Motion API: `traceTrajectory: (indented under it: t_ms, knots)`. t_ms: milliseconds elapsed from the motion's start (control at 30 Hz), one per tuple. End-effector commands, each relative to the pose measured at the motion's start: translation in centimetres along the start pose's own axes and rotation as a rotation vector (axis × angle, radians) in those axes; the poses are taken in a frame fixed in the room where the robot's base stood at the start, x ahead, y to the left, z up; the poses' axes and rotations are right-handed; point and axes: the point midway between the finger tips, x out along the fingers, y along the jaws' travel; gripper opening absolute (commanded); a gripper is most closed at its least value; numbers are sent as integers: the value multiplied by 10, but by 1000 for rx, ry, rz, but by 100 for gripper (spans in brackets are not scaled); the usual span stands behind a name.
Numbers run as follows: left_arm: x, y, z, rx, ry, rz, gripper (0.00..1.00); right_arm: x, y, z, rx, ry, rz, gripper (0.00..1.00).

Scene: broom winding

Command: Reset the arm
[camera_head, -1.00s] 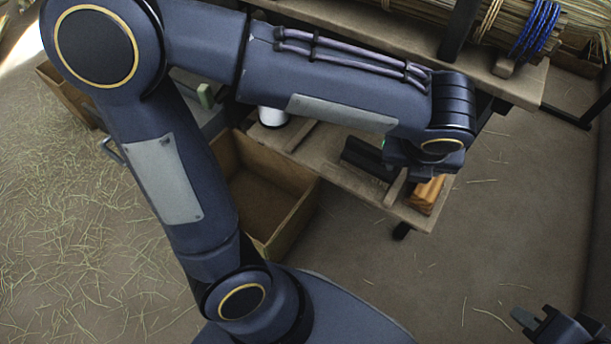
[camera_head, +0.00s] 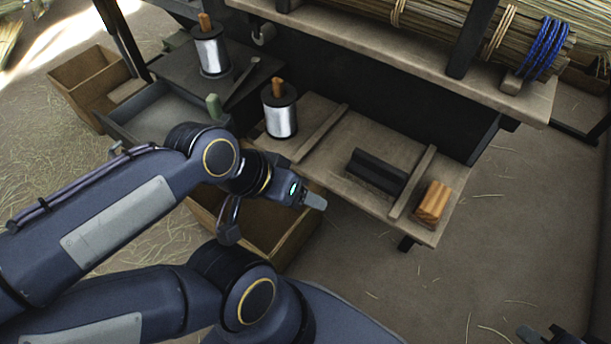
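My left gripper (camera_head: 315,201) hangs above the wooden bin, short of the lower shelf's front edge. Only a grey tip shows clearly, so I cannot tell whether its fingers are apart; I see nothing held in it. My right gripper (camera_head: 538,333) shows at the bottom right, over bare floor and partly cut off by the frame. Its finger gap is not clear, and I see nothing in it.
The lower shelf (camera_head: 345,150) holds a wire spool (camera_head: 280,117), a dark block (camera_head: 377,172) and an orange-brown wooden block (camera_head: 434,204). Another spool (camera_head: 211,52) stands behind a grey tray (camera_head: 150,112). Straw bundles lie on the upper shelf (camera_head: 400,60). A wooden bin (camera_head: 290,240) stands below.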

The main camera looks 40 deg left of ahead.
Motion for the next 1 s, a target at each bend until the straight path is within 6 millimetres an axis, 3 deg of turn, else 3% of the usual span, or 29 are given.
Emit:
traceTrajectory:
  t_ms: [167,267,800,900,1000]
  knots:
    - [-20,9,-10,3,0,-1,61,-20,-9,-10,0,0,0,0]
    - [-44,21,-23,4,0,-1,61,-44,-20,-22,0,0,0,0]
    - [-234,108,-118,5,0,-1,61,-234,-107,-118,0,0,0,0]
    - [-261,120,-132,5,0,-1,61,-261,-119,-132,0,0,0,0]
    - [-275,127,-139,5,0,-1,61,-275,-126,-139,0,0,0,0]
